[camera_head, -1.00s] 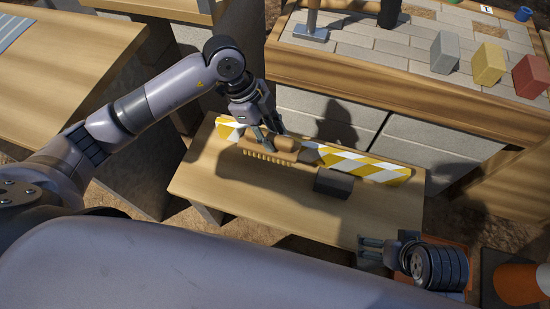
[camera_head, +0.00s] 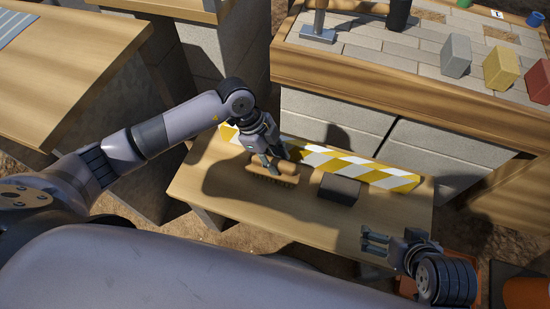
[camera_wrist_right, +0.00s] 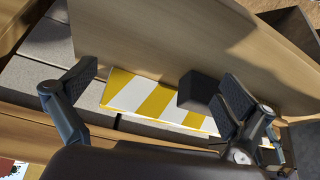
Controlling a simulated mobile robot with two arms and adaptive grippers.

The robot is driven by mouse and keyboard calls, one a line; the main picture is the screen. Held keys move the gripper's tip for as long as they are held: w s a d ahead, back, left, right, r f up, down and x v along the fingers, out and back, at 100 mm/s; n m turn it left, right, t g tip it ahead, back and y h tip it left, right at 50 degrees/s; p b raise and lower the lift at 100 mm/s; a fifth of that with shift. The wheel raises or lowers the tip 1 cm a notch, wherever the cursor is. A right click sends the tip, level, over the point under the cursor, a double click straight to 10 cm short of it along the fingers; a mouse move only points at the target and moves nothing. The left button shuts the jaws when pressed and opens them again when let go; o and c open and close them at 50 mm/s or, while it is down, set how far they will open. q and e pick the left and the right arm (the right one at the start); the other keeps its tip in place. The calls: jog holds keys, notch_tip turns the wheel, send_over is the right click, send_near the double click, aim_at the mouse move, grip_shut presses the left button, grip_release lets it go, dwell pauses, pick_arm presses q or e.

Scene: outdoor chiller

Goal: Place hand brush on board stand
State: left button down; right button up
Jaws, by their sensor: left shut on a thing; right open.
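The hand brush (camera_head: 262,176) is tan with a row of bristles along its near lower side. My left gripper (camera_head: 277,166) is shut on it from above. The brush is over the left half of a low wooden stand (camera_head: 330,225), which I take as the board stand; I cannot tell if the bristles touch its top. My right gripper (camera_head: 376,243) is open and empty at the stand's near right edge. In the right wrist view its spread fingers (camera_wrist_right: 160,90) frame the wooden top (camera_wrist_right: 160,40), with no brush seen between them.
A yellow-and-white striped board (camera_head: 375,173) runs along the stand's far edge. A dark block (camera_head: 340,188) sits right of the brush. Behind is a brick-topped bench (camera_head: 400,112) with grey, yellow and red blocks. The stand's front middle is clear. An orange cone (camera_head: 525,292) is at lower right.

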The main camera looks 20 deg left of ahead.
pick_arm(q)
jog(key=c, duration=1.1)
grip_release()
